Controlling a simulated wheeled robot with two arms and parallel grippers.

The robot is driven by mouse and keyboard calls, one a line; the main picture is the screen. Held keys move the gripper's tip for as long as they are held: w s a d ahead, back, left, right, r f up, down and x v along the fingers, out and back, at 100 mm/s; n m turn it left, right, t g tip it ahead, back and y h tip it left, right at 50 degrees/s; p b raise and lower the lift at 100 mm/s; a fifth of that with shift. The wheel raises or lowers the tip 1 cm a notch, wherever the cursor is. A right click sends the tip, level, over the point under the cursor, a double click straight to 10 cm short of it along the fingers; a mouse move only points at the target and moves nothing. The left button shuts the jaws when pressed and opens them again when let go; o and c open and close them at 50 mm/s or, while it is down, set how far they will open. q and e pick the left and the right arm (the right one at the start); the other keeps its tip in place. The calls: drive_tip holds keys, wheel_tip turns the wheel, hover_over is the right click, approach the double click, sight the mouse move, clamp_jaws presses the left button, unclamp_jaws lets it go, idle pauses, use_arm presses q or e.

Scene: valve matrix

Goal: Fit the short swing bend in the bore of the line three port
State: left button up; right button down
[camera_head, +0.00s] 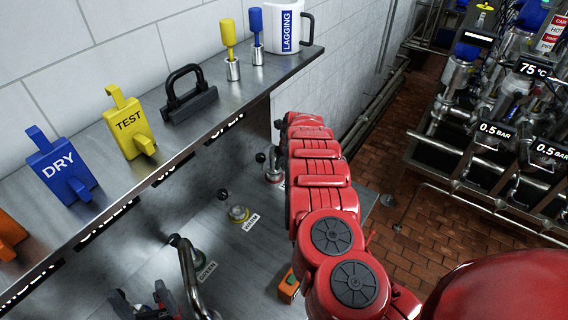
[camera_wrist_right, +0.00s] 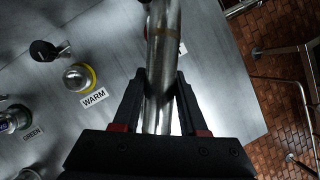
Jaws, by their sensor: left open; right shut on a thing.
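My right gripper (camera_wrist_right: 160,95) is shut on a steel tube (camera_wrist_right: 163,35), which appears to be the swing bend; its upper end runs out of the right wrist view. In the head view my red right arm hides this gripper. My left gripper (camera_head: 152,302) is open at the bottom left edge of the head view, partly cut off. Beside it a curved steel pipe (camera_head: 189,272) stands near the GREEN label. A port with a yellow ring (camera_head: 238,213) sits by the WARM label and shows in the right wrist view (camera_wrist_right: 78,77). I cannot tell which port is line three.
A steel shelf (camera_head: 110,185) carries a blue DRY tag (camera_head: 62,170), a yellow TEST tag (camera_head: 128,122), a black lock-like clamp (camera_head: 188,98) and a LAGGING mug (camera_head: 283,27). Black-knobbed valves (camera_head: 223,195) stand between ports. An orange object (camera_head: 288,285) lies beside my right arm.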

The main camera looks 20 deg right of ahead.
drive_tip(key=shift+f+b, duration=0.75)
drive_tip(key=shift+f, duration=0.15)
drive_tip(key=shift+c, duration=1.8)
unclamp_jaws()
drive_tip(key=shift+r, duration=0.15)
drive_tip(key=shift+s+r+b, duration=0.2)
drive_tip(key=shift+r+b, duration=0.2)
drive_tip(key=shift+r, duration=0.15)
drive_tip(key=v, duration=0.5)
drive_tip(key=shift+a+r, duration=0.1)
drive_tip(key=shift+r, duration=0.25)
drive_tip(key=shift+b+v, duration=0.3)
drive_tip(key=shift+v, duration=0.8)
drive_tip(key=p+v, duration=0.3)
drive_tip(key=p, duration=0.3)
drive_tip(key=shift+s, duration=0.1)
drive_tip(key=shift+s+f+p, duration=0.1)
drive_tip(key=shift+f+p, duration=0.05)
drive_tip(key=shift+p, duration=0.2)
